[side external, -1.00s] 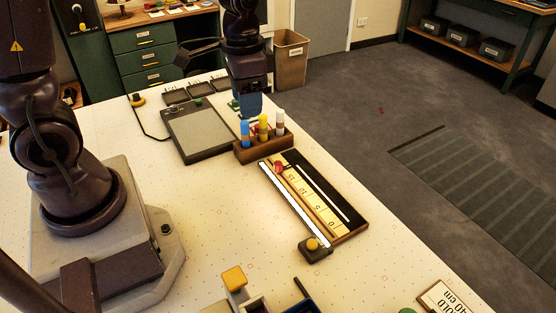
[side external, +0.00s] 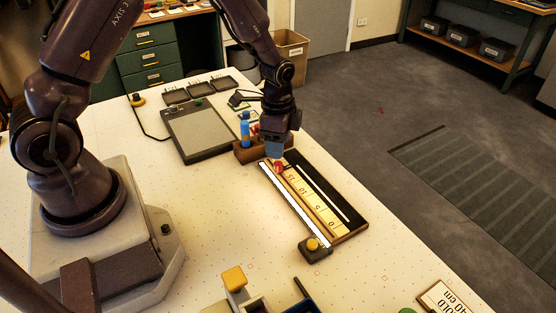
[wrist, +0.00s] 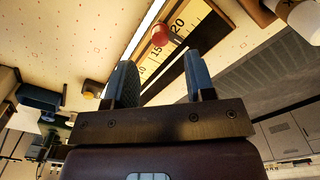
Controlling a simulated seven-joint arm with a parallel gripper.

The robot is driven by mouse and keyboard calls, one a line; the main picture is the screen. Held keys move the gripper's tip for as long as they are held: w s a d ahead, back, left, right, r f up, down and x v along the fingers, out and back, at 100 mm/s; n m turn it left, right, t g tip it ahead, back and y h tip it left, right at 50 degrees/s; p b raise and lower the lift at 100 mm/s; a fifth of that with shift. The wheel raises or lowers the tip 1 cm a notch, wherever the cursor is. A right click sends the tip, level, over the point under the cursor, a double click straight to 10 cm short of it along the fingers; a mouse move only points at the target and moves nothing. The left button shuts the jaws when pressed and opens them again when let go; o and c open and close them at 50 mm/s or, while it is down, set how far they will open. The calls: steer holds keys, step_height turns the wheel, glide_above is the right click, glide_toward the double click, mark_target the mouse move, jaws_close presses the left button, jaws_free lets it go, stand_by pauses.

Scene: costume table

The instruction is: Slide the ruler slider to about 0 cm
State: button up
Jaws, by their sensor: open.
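The ruler (side external: 325,212) lies on the table with a yellow scale in a dark frame; its 0 is at the near end. Its slider's red knob (side external: 278,167) sits near the far end, beyond the 15 mark. In the wrist view the red knob (wrist: 161,35) is between the 15 and 20 marks. My gripper (side external: 275,152) is just above and beyond the knob in the side view. In the wrist view my gripper (wrist: 161,80) is open, its two blue fingers apart with nothing between them. The knob shows ahead of the gap between the fingers.
A wooden holder (side external: 243,156) with bottles stands behind the ruler's far end, partly hidden by my arm. A yellow-topped button box (side external: 315,248) stands at the ruler's near end. A grey pad (side external: 200,130) lies to the left. The table left of the ruler is clear.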

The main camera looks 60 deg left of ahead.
mark_target(278, 163)
step_height(278, 163, down, 6)
steer(key=shift+r, duration=0.15)
jaws_close()
